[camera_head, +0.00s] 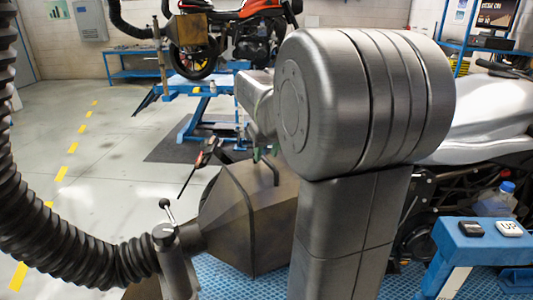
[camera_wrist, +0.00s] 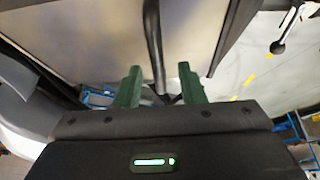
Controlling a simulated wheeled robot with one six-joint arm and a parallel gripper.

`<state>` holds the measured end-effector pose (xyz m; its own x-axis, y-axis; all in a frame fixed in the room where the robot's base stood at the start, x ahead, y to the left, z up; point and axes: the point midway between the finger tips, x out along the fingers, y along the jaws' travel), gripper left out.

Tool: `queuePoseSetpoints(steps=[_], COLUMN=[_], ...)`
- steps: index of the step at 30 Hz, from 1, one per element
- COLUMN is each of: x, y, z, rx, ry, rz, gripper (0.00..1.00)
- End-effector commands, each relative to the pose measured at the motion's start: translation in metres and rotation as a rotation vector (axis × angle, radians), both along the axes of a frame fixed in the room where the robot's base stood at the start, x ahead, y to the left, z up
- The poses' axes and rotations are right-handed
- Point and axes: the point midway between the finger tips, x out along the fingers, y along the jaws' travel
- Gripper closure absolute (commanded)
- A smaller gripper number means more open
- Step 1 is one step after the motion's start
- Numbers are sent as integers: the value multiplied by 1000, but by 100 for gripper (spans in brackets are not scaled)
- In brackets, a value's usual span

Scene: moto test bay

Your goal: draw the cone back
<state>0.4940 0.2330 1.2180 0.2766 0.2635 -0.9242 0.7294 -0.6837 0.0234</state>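The cone (camera_head: 240,215) is a brown, boxy metal hood at the lower middle of the head view. Its narrow left end joins a black ribbed hose (camera_head: 75,250), and my arm hides its right side. A dark bar handle (camera_head: 272,165) stands on its top. In the wrist view the cone's pale metal face (camera_wrist: 85,35) fills the top, with the handle (camera_wrist: 153,40) crossing it. My gripper (camera_wrist: 160,70) is open, its two green fingers on either side of the handle with gaps showing. I cannot tell whether the handle lies fully between them.
A silver motorcycle (camera_head: 490,120) is at the right, behind a blue stand (camera_head: 470,245) with buttons. A red motorcycle (camera_head: 262,25) sits on a blue lift behind. The left floor is open.

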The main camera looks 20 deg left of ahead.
Motion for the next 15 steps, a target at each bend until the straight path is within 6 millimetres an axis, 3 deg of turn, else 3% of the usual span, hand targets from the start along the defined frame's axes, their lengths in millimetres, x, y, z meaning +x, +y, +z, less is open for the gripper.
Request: queuePoseSetpoints(steps=[6,14,15], x=[4,5,5], y=[4,4,4], z=[-14,-15,-15], rx=[0,0,0], ry=[0,0,0], rz=[0,0,0], gripper=[64,64,70])
